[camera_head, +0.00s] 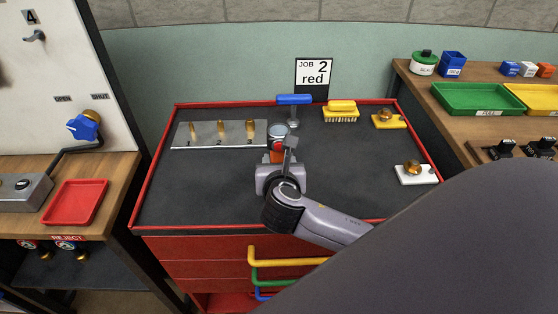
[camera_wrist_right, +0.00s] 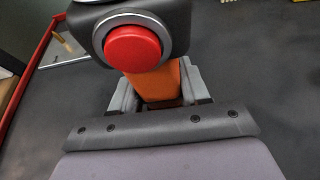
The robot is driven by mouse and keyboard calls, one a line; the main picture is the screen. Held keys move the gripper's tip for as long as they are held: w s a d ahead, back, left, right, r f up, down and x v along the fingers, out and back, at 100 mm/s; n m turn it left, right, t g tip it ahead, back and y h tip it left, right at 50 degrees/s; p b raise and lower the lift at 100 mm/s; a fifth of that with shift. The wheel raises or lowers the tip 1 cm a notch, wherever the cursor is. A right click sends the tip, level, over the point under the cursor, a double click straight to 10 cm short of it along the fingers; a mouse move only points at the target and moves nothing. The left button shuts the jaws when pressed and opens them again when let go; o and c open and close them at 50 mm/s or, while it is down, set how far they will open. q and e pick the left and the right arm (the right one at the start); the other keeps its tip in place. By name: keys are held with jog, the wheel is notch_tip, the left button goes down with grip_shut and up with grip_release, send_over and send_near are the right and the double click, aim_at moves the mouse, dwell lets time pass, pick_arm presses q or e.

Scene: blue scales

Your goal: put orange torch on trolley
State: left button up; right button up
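The orange torch (camera_head: 277,157) is over the dark top of the red trolley (camera_head: 215,200), its round head tilted toward the back. In the right wrist view its orange body (camera_wrist_right: 160,85) runs between the finger pads, below a dark head with a red button. My right gripper (camera_head: 283,163) reaches over the middle of the trolley, with its fingers against both sides of the torch; it looks shut on it. The torch's lower end is hidden by the gripper, and I cannot tell whether it touches the trolley top. My left gripper is not in view.
A numbered metal plate with brass pieces (camera_head: 219,134) lies to the left. A yellow brush (camera_head: 341,110), a yellow block (camera_head: 389,120) and a white block (camera_head: 416,173) are to the right. The trolley's left front is clear.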

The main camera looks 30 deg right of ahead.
jog(key=o, duration=0.4)
jog(key=shift+c, duration=0.2)
jog(key=shift+r, duration=0.15)
jog(key=v, duration=1.2)
jog(key=shift+a, duration=0.1)
